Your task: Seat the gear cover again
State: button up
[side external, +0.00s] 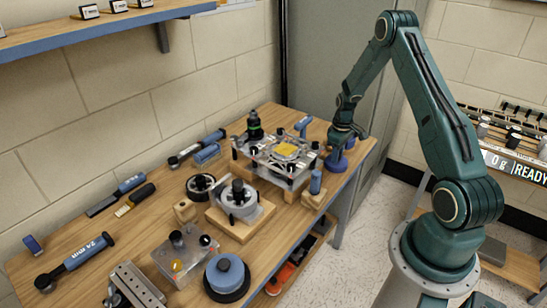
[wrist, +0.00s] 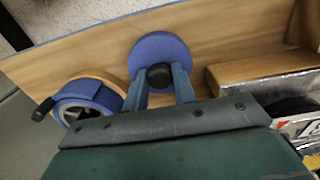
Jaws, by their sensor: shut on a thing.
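A blue disc with a black knob, which I take to be the gear cover (wrist: 151,50), is at the centre of the wrist view. My gripper (wrist: 162,82) has its two blue-grey fingers on either side of the black knob, shut on it. In the side external view my gripper (side external: 343,138) points down at the right end of the workbench, over the blue disc (side external: 335,163). I cannot tell whether the disc rests on the bench or hangs just above it.
A blue round part with a black handle (wrist: 88,98) is close to my gripper's left in the wrist view. A wooden-based assembly (wrist: 255,78) is close on the right. The wooden bench (side external: 140,215) holds several tools and fixtures. Its edge runs near the disc.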

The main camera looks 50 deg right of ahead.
jog(key=shift+r, duration=0.15)
jog(key=shift+r, duration=2.85)
jog(key=shift+r, duration=0.1)
jog(key=shift+r, duration=0.55)
notch_tip(320, 180, up, 17)
jog(key=w+a+n, duration=0.6)
jog(key=w+a, duration=0.6)
jog(key=a, duration=0.4)
jog(key=shift+s+f, duration=0.15)
jog(key=shift+f, duration=1.25)
jog(key=shift+s+f, duration=0.1)
jog(key=shift+f, duration=1.25)
jog(key=shift+f, duration=0.25)
